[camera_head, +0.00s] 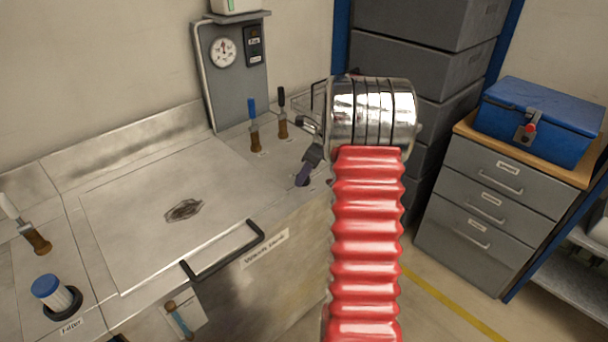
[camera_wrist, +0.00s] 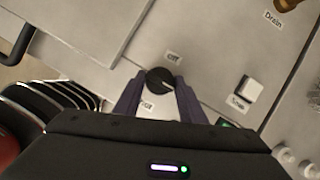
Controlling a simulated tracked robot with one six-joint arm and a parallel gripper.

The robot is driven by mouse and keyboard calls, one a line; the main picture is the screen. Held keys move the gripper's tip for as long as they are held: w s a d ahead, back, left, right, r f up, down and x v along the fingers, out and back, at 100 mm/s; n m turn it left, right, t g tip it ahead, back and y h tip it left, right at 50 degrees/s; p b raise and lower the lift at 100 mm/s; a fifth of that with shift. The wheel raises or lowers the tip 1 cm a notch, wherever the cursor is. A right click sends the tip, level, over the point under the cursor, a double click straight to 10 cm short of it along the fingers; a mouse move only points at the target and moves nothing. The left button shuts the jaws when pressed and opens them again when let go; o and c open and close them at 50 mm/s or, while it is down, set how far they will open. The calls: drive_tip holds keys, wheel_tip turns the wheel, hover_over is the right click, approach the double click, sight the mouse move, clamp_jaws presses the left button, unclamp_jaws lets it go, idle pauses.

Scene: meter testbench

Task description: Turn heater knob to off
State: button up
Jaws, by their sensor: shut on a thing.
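The heater knob (camera_wrist: 158,77) is a small round black knob with a light mark, on the pale grey bench top. It sits between the two dark purple fingers of my gripper (camera_wrist: 157,88), which are shut on its sides. A small label above it (camera_wrist: 173,56) seems to read "off". Another label below it (camera_wrist: 147,106) is partly covered by a finger. In the head view, my gripper (camera_head: 304,176) points down at the front right corner of the bench, and the knob cannot be made out there.
A white switch (camera_wrist: 249,88) is right of my gripper in the wrist view. Handles with blue (camera_head: 252,124) and black (camera_head: 282,112) tips stand behind it. A gauge panel (camera_head: 232,70) rises at the back. A black lid handle (camera_head: 225,252) is to the left.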

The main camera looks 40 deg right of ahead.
drive_tip(key=shift+c, duration=0.7)
drive_tip(key=shift+a, duration=0.2)
drive_tip(key=shift+c, duration=0.4)
drive_tip(key=shift+d, duration=0.1)
